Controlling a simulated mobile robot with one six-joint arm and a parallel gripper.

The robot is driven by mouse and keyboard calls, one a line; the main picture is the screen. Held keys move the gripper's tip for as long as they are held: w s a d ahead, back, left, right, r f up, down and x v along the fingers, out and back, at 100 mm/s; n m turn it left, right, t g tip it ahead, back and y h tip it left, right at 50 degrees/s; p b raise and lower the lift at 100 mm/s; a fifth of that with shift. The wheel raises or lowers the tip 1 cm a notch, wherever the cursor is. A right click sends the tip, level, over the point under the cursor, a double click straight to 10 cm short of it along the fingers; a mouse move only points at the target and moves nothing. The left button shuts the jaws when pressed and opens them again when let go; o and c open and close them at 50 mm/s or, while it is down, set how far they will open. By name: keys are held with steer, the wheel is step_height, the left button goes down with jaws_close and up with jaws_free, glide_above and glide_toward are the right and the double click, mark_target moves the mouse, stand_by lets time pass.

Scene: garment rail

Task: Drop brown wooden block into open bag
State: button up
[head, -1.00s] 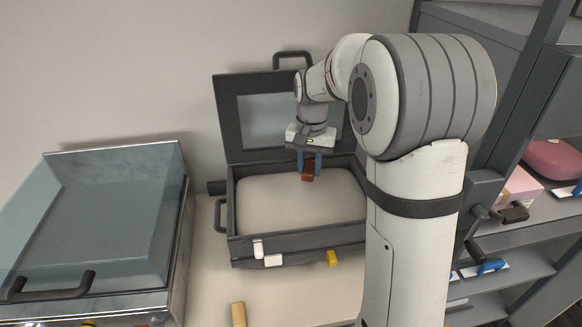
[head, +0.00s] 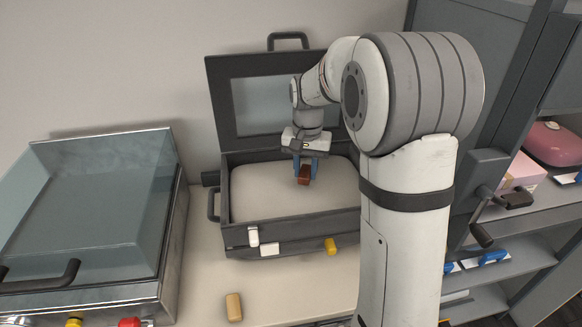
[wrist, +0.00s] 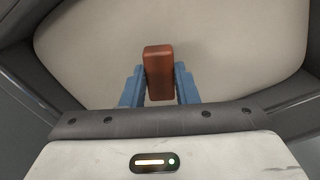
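The brown wooden block (head: 304,174) is between the two blue fingers of my gripper (head: 304,168). In the wrist view the block (wrist: 158,68) stands out beyond the fingertips of my gripper (wrist: 160,84), which press on both its sides. The open bag (head: 290,227) is a dark grey case with its lid (head: 222,110) raised against the wall and a pale, flat inside. The block is over the bag's opening. Its exact height above the pale bottom is hard to tell.
White latches (head: 253,236) and a yellow latch (head: 330,246) are on the bag's front. A tan block (head: 233,307) lies on the table in front. A clear-lidded metal box (head: 100,215) stands at left. Shelves (head: 510,240) with a pink bag (head: 552,143) are at right.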

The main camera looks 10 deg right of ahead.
steer(key=o, duration=0.5)
step_height(320, 180, up, 8)
steer(key=shift+f, duration=0.25)
steer(key=shift+r, duration=0.2)
steer(key=shift+s, duration=0.2)
steer(key=s+f+n+t, duration=0.1)
steer(key=s+f+n, duration=0.1)
steer(key=s, duration=1)
steer(key=s+f+n+t, duration=0.1)
steer(key=s+f+n, duration=0.1)
steer(key=s, duration=1)
steer(key=shift+s+f+n+t, duration=0.25)
steer(key=shift+f+n+t, duration=0.05)
steer(key=shift+t, duration=0.1)
